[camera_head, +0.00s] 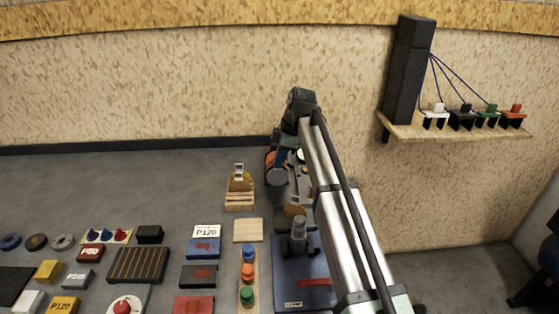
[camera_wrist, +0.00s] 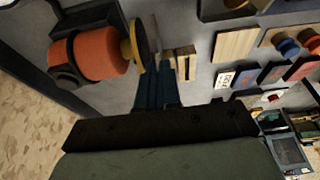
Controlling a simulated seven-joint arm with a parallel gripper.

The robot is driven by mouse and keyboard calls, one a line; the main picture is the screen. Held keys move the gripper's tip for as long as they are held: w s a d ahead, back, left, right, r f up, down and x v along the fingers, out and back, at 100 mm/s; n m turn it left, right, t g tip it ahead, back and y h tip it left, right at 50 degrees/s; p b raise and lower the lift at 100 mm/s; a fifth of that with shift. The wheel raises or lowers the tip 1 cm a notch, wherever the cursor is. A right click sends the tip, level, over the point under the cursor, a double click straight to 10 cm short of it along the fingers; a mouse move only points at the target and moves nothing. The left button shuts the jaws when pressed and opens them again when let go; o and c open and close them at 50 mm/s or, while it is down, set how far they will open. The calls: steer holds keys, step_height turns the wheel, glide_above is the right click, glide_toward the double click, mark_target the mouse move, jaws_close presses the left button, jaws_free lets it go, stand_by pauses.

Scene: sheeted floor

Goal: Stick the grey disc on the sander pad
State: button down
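A thin grey disc (camera_wrist: 157,36), seen nearly edge-on in the wrist view, stands up from between the fingertips of my gripper (camera_wrist: 158,72). The fingers look closed on its edge. The sander (camera_wrist: 90,54) is an orange cylinder in a dark holder, with a round yellow pad (camera_wrist: 131,46) facing the disc. A narrow gap seems to separate disc and pad, but the exact distance is hard to tell. In the head view the orange sander (camera_head: 274,166) shows near the wall, beside my gripper; my arm hides the fingertips and much of this area.
A wooden rack (camera_head: 240,201) stands left of the sander. Several rings, blocks and labelled boxes (camera_head: 203,248) cover the floor at left. A shelf (camera_head: 455,130) with a black tower and small coloured blocks hangs on the right wall. Grey floor is bare at the back left.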

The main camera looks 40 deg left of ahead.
steer(key=shift+w+a, duration=0.55)
steer(key=shift+a, duration=0.05)
stand_by(1.2)
steer(key=c, duration=1.3)
jaws_free()
steer(key=shift+o, duration=0.2)
steer(key=shift+r, duration=0.1)
steer(key=v, duration=1.3)
steer(key=shift+d+r, duration=0.15)
steer(key=shift+r, duration=0.15)
